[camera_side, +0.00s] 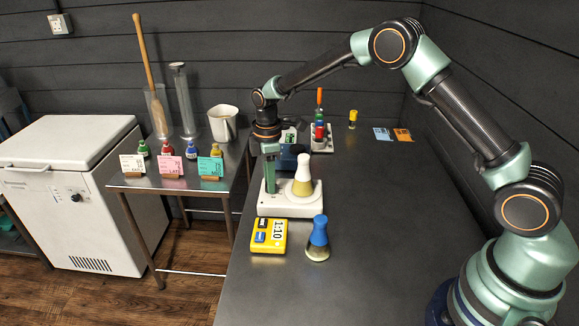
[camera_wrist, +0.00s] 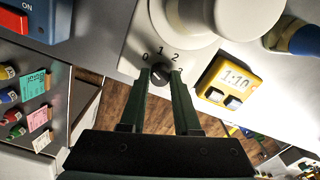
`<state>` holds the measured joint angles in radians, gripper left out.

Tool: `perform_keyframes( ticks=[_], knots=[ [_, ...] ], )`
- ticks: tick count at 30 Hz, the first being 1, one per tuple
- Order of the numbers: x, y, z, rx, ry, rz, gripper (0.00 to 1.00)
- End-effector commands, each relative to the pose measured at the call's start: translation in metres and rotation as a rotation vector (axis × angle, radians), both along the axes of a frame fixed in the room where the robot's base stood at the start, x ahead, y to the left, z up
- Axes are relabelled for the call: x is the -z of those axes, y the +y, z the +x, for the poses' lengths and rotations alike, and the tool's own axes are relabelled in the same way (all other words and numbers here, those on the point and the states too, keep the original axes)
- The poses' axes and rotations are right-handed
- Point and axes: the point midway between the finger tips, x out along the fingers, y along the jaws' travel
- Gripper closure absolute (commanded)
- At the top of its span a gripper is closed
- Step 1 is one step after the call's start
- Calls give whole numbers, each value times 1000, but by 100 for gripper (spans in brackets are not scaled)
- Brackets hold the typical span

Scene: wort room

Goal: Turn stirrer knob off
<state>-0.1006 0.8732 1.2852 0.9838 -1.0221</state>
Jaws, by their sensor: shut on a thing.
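The stirrer (camera_side: 284,207) is a white unit on the dark bench. A flask (camera_side: 303,188) with a pale top and yellowish contents stands on it. In the wrist view, the small black stirrer knob (camera_wrist: 161,74) sits on the white face among printed numbers, with 1 and 2 readable. My gripper (camera_wrist: 162,80) is shut on the knob, one dark green finger on each side. I cannot tell for sure which mark the knob points to. In the side view, my gripper (camera_side: 270,184) reaches down at the stirrer's left end, and the knob is hidden there.
A yellow timer (camera_side: 268,236) reading 1:10 and a blue-topped flask (camera_side: 318,240) stand close in front of the stirrer. Behind it are a blue device (camera_side: 289,157) and a rack with coloured items (camera_side: 320,134).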

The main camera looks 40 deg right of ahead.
Motion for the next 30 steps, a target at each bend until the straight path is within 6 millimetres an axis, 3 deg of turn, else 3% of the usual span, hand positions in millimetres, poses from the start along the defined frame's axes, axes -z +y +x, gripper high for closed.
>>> perform_keyframes(
  ticks=[21, 22, 24, 30],
  knots=[
    [-2, 0, 1, -74, -4, 1, 100],
    [-2, 0, 1, -73, -4, 1, 58],
    [-2, 0, 1, -73, -4, 1, 39],
    [-1, 0, 1, -73, -2, 0, 39]
  ],
)
